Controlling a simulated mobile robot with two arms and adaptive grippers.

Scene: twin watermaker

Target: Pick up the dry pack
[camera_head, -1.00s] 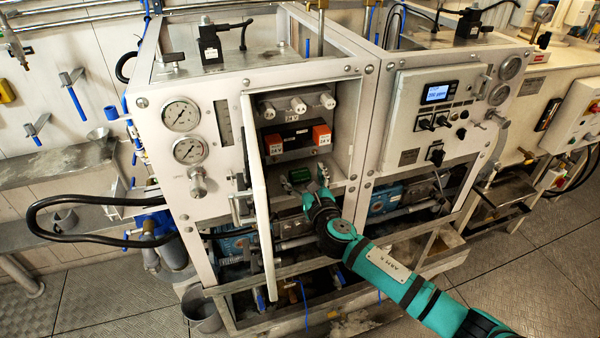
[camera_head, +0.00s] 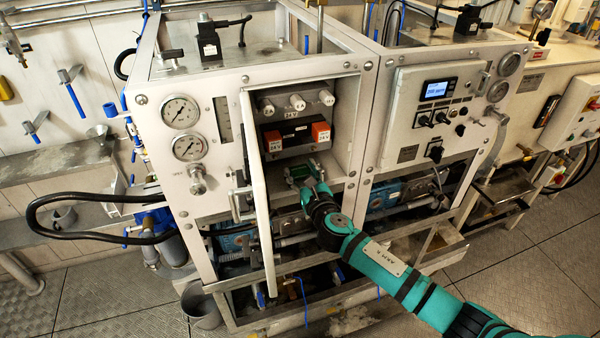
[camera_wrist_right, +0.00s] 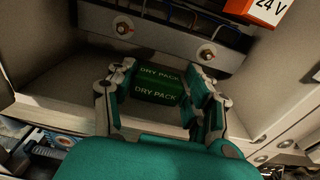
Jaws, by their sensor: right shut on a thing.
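The dry pack (camera_wrist_right: 158,88) is a small green block with "DRY PACK" lettering. In the right wrist view it sits between the two fingers of my right gripper (camera_wrist_right: 160,92), which is shut on it. It is inside the open cabinet bay, over the pale bay floor (camera_wrist_right: 60,85); I cannot tell whether it still touches that floor. In the head view the dry pack (camera_head: 299,172) shows as a small green patch at the tip of my right gripper (camera_head: 306,178), partly hidden by the fingers. My left gripper is not in view.
The open cabinet door (camera_head: 256,190) stands edge-on just left of my right gripper. A dark unit with orange-red "24 V" end blocks (camera_head: 321,132) is above the dry pack. White cylindrical fittings (camera_head: 297,102) line the upper bay. The bay's right wall is close by.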

